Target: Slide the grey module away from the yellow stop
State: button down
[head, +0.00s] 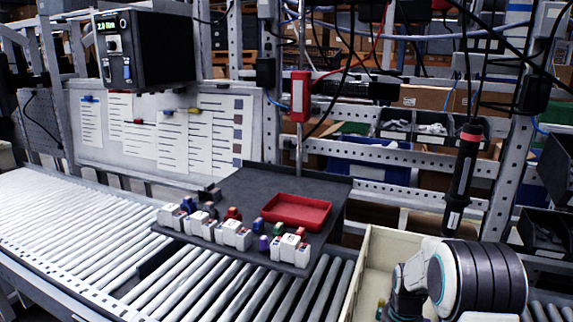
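Several small light grey and white modules stand in a row along the front edge of a dark grey board (250,190). One module (171,216) is at the left end, another (237,235) is near the middle, and another (290,250) is at the right end. I cannot tell which is the task's grey module. No yellow stop can be made out among them. Part of my arm shows at the lower right, over a cream bin, well apart from the modules. I cannot make out the fingers of my gripper.
A red tray (297,211) lies on the board behind the modules, with small red, blue and purple pieces among them. A dark screwdriver (463,175) hangs at the right. The cream bin (368,262) stands right of the roller conveyor (75,230), whose left part is clear.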

jog(key=shift+s+d+f, duration=0.15)
jog(key=shift+s+f, duration=0.1)
jog(key=shift+s, duration=0.5)
dwell(0.7)
jog(key=c, duration=1.3)
grip_release()
jog(key=shift+s+d, duration=0.1)
jog(key=shift+s, duration=0.05)
jog(key=shift+c, duration=0.2)
jog(key=shift+o, duration=1.3)
jog(key=shift+d, duration=0.1)
jog(key=shift+r, duration=0.3)
jog(key=shift+w+r+p, duration=0.25)
jog(key=shift+r+p, duration=0.1)
jog(key=shift+r, duration=0.2)
jog(key=shift+d+r, duration=0.2)
jog(key=shift+r, duration=0.1)
jog(key=shift+a, duration=0.1)
